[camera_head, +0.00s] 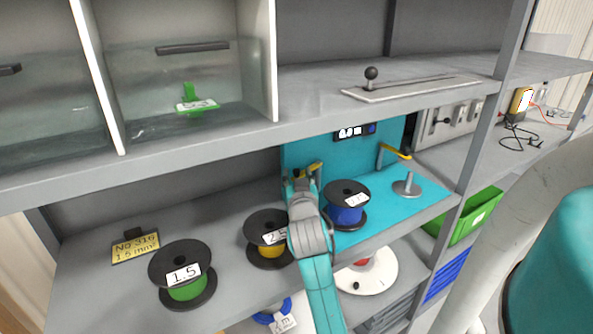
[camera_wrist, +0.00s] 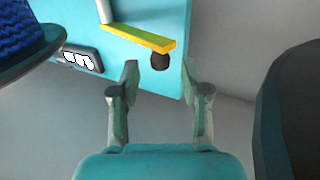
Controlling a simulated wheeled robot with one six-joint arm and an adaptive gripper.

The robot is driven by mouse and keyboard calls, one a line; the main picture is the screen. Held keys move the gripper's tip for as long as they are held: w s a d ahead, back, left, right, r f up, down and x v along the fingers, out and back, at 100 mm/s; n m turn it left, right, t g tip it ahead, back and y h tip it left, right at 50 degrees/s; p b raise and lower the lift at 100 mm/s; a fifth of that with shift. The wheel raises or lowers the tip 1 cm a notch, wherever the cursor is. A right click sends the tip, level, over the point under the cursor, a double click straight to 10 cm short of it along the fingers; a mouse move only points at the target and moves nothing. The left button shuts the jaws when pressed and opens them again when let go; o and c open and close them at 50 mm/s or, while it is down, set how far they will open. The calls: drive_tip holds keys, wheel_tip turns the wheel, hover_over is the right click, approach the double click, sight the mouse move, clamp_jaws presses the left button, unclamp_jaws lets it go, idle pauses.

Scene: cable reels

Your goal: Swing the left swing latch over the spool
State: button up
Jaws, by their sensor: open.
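The left swing latch (camera_head: 314,168) is a yellow bar on a grey post at the left of the teal station. In the wrist view the bar (camera_wrist: 140,38) ends in a dark knob (camera_wrist: 160,61). My gripper (camera_wrist: 159,68) is open, with the knob in the gap between its fingertips and no clear contact. In the head view my gripper (camera_head: 303,178) is beside the latch and partly hides it. The blue spool (camera_head: 347,213) with black flanges stands upright on the station to the right of my gripper; the bar points away from it. Its edge shows in the wrist view (camera_wrist: 25,38).
A right swing latch (camera_head: 395,151) and an empty spindle (camera_head: 408,186) are on the station's right. A yellow spool (camera_head: 264,240) stands close left of my arm, and a green spool (camera_head: 183,279) farther left. A shelf (camera_head: 300,120) runs above. A display (camera_head: 354,131) is on the back panel.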

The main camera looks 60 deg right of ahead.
sight(297, 172)
drive_tip(key=shift+x, duration=1.6)
clamp_jaws()
